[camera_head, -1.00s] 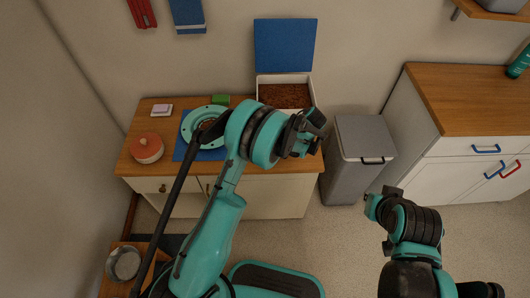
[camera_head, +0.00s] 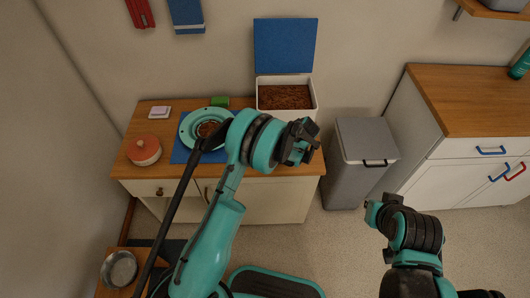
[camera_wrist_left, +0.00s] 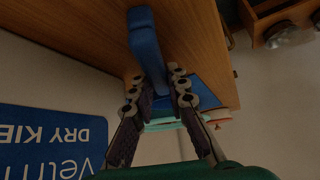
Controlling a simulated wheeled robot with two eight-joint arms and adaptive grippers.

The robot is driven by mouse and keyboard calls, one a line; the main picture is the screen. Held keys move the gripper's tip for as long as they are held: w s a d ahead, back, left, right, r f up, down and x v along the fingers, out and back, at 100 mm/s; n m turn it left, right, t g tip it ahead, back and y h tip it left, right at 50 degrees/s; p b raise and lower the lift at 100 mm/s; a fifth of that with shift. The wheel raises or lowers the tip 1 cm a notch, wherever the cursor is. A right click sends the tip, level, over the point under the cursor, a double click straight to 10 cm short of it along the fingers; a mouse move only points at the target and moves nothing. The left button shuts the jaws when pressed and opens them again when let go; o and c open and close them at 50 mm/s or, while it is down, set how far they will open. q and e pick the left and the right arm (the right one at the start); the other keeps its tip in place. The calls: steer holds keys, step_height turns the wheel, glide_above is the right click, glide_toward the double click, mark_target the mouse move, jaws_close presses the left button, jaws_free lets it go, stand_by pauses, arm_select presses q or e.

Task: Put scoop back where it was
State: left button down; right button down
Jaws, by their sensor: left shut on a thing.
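My left gripper (camera_head: 306,142) is in front of the dry food box, over the cabinet's front edge. In the left wrist view it is shut on a blue scoop (camera_wrist_left: 147,45), which stands up between the fingers (camera_wrist_left: 158,98). The scoop is hidden in the head view. The white box (camera_head: 287,113) has its blue lid (camera_head: 285,46) raised and holds brown kibble (camera_head: 284,96). A teal bowl (camera_head: 187,129) with some kibble sits on a blue mat (camera_head: 180,152), partly behind my arm. My right gripper (camera_head: 372,213) is low at the right; its jaws are unclear.
An orange-lidded pot (camera_head: 145,151), a pink-and-white block (camera_head: 160,112) and a green block (camera_head: 220,102) stand on the wooden cabinet top. A grey bin (camera_head: 360,160) stands right of the cabinet. A metal bowl (camera_head: 119,268) is at the lower left. A wooden counter (camera_head: 440,97) is at right.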

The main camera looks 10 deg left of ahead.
arm_select(q)
steer(key=c, duration=1.5)
jaws_free()
